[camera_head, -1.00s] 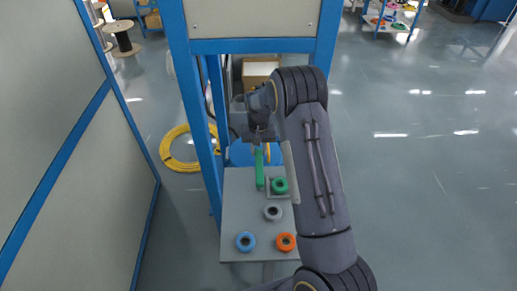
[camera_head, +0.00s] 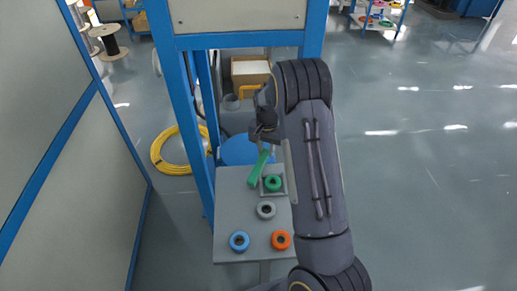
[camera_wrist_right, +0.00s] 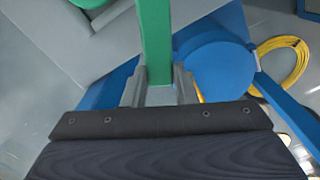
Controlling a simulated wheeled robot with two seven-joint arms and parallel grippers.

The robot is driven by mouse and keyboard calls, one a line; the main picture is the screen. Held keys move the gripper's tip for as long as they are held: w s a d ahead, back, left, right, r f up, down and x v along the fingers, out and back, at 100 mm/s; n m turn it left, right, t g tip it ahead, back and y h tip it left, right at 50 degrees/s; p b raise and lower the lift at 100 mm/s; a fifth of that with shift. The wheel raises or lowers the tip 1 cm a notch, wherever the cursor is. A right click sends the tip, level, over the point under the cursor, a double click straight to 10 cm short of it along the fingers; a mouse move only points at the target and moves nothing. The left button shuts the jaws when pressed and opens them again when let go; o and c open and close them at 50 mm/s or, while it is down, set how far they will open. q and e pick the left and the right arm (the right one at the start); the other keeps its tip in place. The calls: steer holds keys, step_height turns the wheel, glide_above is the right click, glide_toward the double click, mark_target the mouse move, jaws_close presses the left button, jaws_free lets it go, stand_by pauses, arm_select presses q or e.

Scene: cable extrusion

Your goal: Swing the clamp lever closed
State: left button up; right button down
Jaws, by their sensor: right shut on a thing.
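The green clamp lever (camera_head: 259,169) lies slanted above the grey table, its far end towards the right and its near end towards the left. My right gripper (camera_head: 265,146) is shut on the lever's far end. In the right wrist view the green lever (camera_wrist_right: 155,45) runs up from between the two grey fingers (camera_wrist_right: 158,90). The gripped end is partly hidden by the fingers. A green ring (camera_head: 273,183) sits in a square grey holder just right of the lever. My left gripper is not in view.
The grey table (camera_head: 228,205) also bears a grey ring (camera_head: 266,210), a blue ring (camera_head: 239,241) and an orange ring (camera_head: 281,240). Blue frame posts (camera_head: 199,140) stand close on the left. A yellow cable coil (camera_head: 160,160) lies on the floor. Open floor is at right.

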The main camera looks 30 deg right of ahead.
steer(key=shift+s+d+m, duration=0.35)
steer(key=shift+s+m, duration=0.2)
steer(key=shift+s+d+m, duration=0.3)
steer(key=shift+s+m, duration=0.2)
steer(key=shift+m, duration=0.05)
steer(key=shift+r, duration=0.1)
steer(key=c, duration=1.2)
jaws_free()
steer(key=shift+o, duration=0.2)
step_height(320, 180, up, 8)
steer(key=shift+b, duration=0.45)
